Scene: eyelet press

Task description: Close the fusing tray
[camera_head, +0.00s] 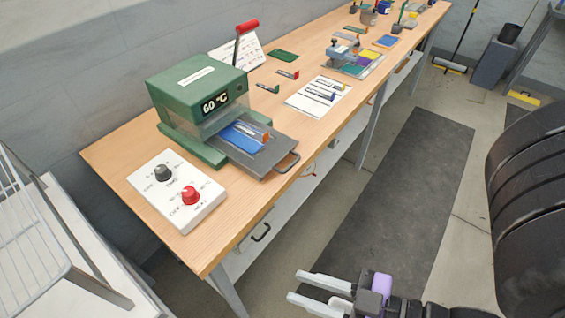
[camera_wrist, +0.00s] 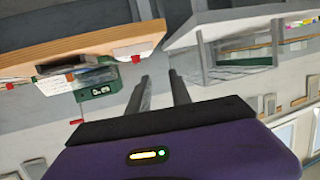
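The fusing tray (camera_head: 262,150) is a dark grey plate with a wire handle (camera_head: 288,162) at its front end. It sticks out of the green fusing press (camera_head: 196,100), whose display reads 60 °C. A blue piece (camera_head: 240,136) and a small orange-and-dark item lie on the tray. My gripper (camera_head: 302,286) is at the bottom of the head view, away from the bench and apart from the tray. Its two fingers are spread with nothing between them. In the wrist view the fingers (camera_wrist: 158,98) are also apart, and the green press (camera_wrist: 100,91) shows beyond them.
A white control box (camera_head: 177,190) with a black and a red knob stands at the bench's near end. The wooden bench (camera_head: 325,135) carries papers, markers and other tools farther back. A white rack (camera_head: 50,245) stands at left. Dark floor matting (camera_head: 410,190) lies clear beside the bench.

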